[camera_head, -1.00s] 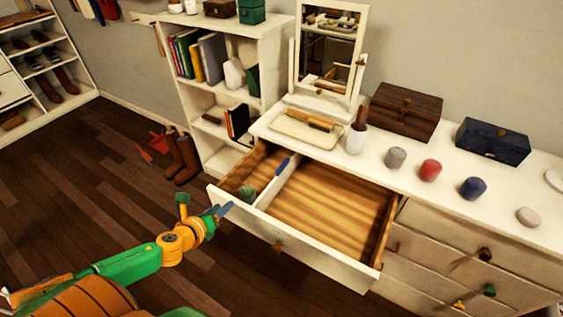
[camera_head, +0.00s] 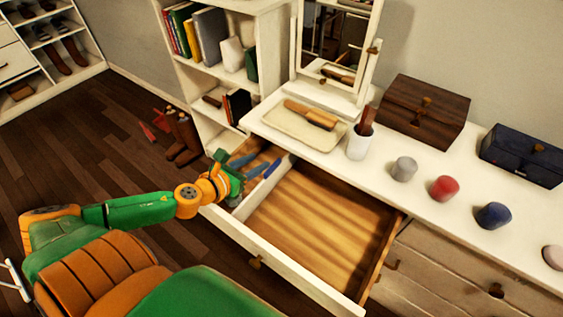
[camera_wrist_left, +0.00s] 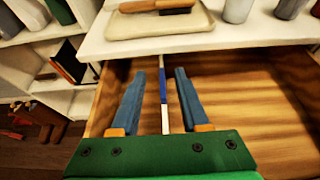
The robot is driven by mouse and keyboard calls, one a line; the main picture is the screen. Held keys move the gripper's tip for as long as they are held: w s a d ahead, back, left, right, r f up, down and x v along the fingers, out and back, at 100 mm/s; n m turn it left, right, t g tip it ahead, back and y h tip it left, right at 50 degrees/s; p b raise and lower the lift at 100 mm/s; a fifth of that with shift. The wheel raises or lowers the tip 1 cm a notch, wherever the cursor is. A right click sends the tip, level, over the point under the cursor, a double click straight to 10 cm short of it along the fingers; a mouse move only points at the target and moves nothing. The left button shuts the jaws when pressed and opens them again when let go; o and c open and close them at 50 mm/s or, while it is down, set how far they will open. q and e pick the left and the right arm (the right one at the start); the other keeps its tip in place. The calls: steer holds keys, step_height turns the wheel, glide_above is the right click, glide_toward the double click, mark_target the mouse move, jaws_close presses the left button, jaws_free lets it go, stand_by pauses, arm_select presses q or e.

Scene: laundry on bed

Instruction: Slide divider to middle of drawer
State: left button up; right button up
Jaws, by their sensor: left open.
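The drawer (camera_head: 252,246) is pulled out from the white dresser. Its divider (camera_head: 264,186) is a thin white strip with a blue part, standing left of the middle and running front to back. A narrow compartment lies left of it and a wide, empty one right of it. My left gripper (camera_head: 252,167) is open with blue fingers, over the narrow left part of the drawer. In the left wrist view, the divider (camera_wrist_left: 166,125) appears between the two spread fingers (camera_wrist_left: 161,74); I cannot tell whether they touch it. My right gripper is not in view.
The dresser top (camera_head: 385,180) holds a tray (camera_head: 290,125), a white cup (camera_head: 360,142), a mirror, a brown box (camera_head: 424,112), a dark blue box (camera_head: 524,155) and several small jars. A bookshelf (camera_head: 258,94) stands close to the drawer's left.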

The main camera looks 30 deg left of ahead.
arm_select(q)
steer(key=b, duration=0.5)
glide_toward(272, 167)
steer(key=x, duration=0.2)
steer(key=shift+w+f, duration=0.15)
steer(key=shift+f, duration=0.15)
steer(key=shift+w, duration=0.25)
steer(key=x, duration=0.6)
steer(key=shift+w+f, duration=0.1)
steer(key=shift+w, duration=0.25)
jaws_close()
